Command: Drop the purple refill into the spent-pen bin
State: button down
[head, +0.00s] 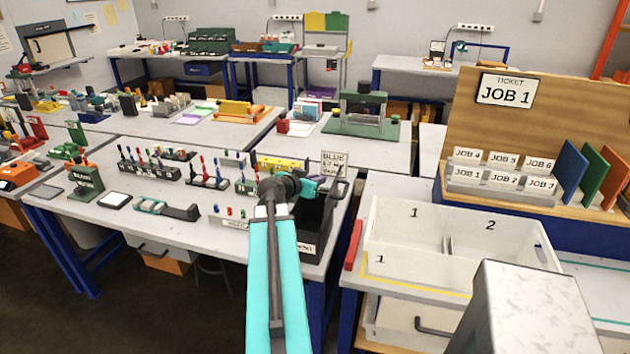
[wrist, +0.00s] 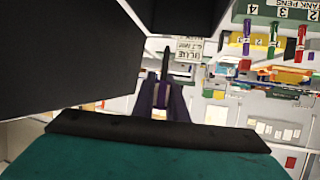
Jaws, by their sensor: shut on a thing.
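The spent-pen bin (head: 316,226) is a black open box at the right front corner of the middle table, with a white label partly hidden by my arm. My gripper (head: 338,188) is above the bin's opening in the head view. In the wrist view my gripper (wrist: 164,82) is shut on a slim dark purple refill (wrist: 163,92), whose dark tip points away from the camera. Large black walls, which look like the bin's, fill the upper left of the wrist view close to the fingers. The refill is too small to make out in the head view.
A white sign reading BLUE (head: 335,162) stands just behind the bin. Pen racks (head: 207,178) and loose caps stand to the left on the table. A white tray (head: 460,240) with numbered compartments is on the right bench, across a gap.

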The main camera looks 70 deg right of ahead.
jog(key=shift+f+b, duration=0.1)
jog(key=shift+b, duration=0.5)
notch_tip(320, 180, down, 7)
jog(key=b, duration=0.8)
jog(key=c, duration=1.7)
grip_release()
jog(key=shift+a, duration=0.1)
